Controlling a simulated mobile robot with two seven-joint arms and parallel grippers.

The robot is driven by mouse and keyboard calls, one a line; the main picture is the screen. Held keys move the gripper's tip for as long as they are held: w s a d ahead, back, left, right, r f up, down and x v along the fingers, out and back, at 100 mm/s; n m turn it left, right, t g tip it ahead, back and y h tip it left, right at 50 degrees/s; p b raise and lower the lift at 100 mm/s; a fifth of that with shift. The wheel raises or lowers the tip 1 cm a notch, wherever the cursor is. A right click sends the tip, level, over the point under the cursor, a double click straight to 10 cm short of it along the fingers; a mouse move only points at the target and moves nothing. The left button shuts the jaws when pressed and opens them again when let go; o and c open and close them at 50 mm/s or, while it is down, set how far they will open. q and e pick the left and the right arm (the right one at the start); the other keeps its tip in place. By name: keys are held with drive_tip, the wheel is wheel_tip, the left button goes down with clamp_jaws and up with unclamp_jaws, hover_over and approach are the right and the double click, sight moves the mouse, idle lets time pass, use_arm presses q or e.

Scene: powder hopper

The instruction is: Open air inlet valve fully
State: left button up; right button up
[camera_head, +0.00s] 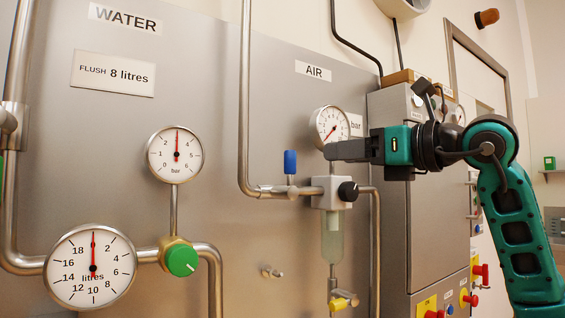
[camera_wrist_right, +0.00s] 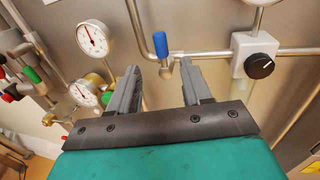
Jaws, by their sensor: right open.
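The air inlet valve has a blue lever (camera_head: 290,162) on a horizontal steel pipe under the AIR label (camera_head: 314,70). The lever stands upright, across the pipe. In the right wrist view the blue lever (camera_wrist_right: 160,44) shows beyond the fingertips, roughly between them. My right gripper (camera_head: 331,151) reaches in from the right in the head view, above and to the right of the lever, apart from it. In the right wrist view my right gripper (camera_wrist_right: 161,70) is open, with nothing between its fingers. My left gripper is not in view.
The air pressure gauge (camera_head: 329,125) is right behind the right fingers. A white regulator block with a black knob (camera_head: 348,192) is right of the lever. A vertical pipe (camera_head: 245,100) rises to its left. The WATER gauges and green knob (camera_head: 181,260) are further left.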

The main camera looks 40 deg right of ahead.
sight(295, 156)
drive_tip(key=w+p, duration=0.2)
drive_tip(key=w, duration=0.2)
drive_tip(key=w+a+p, duration=0.1)
drive_tip(key=w+p, duration=0.1)
drive_tip(key=w, duration=0.2)
drive_tip(key=w+p, duration=0.1)
drive_tip(key=w, duration=0.3)
drive_tip(key=shift+w+a+p, duration=0.1)
drive_tip(key=shift+a+p, duration=0.05)
drive_tip(key=shift+p, duration=0.25)
drive_tip(key=shift+w+a, duration=0.1)
drive_tip(key=shift+w, duration=0.15)
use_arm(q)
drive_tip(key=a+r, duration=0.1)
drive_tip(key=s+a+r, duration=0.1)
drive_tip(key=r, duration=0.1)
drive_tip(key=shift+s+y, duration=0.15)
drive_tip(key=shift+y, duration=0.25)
use_arm(e)
drive_tip(key=shift+c, duration=0.4)
drive_tip(key=c, duration=0.4)
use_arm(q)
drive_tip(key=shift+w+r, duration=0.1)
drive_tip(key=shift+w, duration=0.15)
use_arm(e)
drive_tip(key=shift+f, duration=0.1)
clamp_jaws()
